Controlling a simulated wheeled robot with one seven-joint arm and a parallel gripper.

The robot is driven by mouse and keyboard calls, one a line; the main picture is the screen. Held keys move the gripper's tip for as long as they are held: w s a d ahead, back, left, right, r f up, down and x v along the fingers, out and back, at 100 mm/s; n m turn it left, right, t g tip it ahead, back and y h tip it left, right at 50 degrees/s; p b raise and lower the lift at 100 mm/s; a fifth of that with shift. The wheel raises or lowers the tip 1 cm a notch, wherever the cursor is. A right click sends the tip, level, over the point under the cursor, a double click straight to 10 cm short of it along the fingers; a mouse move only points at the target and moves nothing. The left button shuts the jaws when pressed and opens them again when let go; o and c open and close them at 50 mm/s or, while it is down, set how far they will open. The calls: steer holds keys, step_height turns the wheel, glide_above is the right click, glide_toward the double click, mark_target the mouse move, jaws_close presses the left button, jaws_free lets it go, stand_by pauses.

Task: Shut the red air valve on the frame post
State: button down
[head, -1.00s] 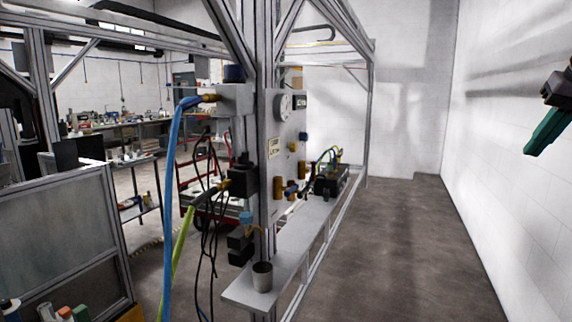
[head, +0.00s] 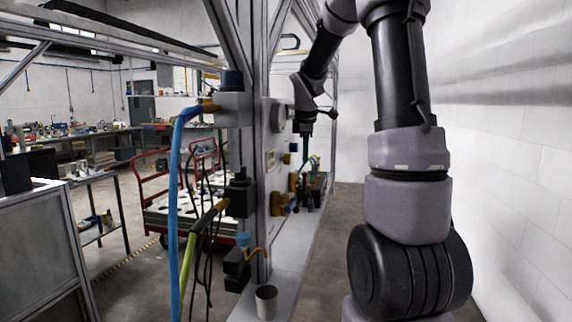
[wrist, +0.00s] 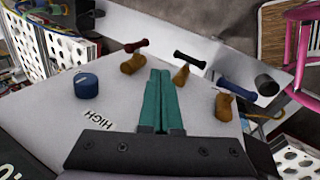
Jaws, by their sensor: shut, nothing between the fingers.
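The red-handled valve (wrist: 137,45) is on a brass body (wrist: 132,63) on the grey panel (wrist: 60,130) in the wrist view, left of my fingertips and a little beyond them. The red handle lies crosswise, slightly tilted, and appears apart from my fingers. My gripper (wrist: 160,73) has its green fingers pressed together and empty, pointing between the red valve and a black-handled valve (wrist: 189,58). In the head view my gripper (head: 305,148) hangs beside the frame post (head: 255,60). The red handle cannot be made out there.
A blue-handled valve (wrist: 237,90) sits to the right and a blue knob (wrist: 87,85) to the left, above a HIGH label (wrist: 98,120). Blue hose (head: 172,200) and dark cables hang left of the post. A cup (head: 266,300) stands on the shelf below.

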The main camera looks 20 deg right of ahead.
mark_target(306, 173)
steer(key=w+d+f, duration=0.3)
steer(key=w+f, duration=0.3)
steer(key=f, duration=0.2)
steer(key=shift+w+f, duration=0.25)
steer(key=shift+w, duration=0.1)
steer(key=shift+w+d+r, duration=0.25)
steer(key=shift+w+r, duration=0.05)
steer(key=shift+w, duration=0.1)
stand_by(0.4)
steer(key=shift+w+d+r, duration=0.15)
steer(key=shift+w+d, duration=0.15)
steer(key=shift+w, duration=0.1)
steer(key=shift+w+d, duration=0.4)
steer(key=shift+w, duration=0.15)
steer(key=shift+w+d, duration=0.1)
steer(key=shift+w, duration=0.05)
steer(key=shift+r, duration=0.1)
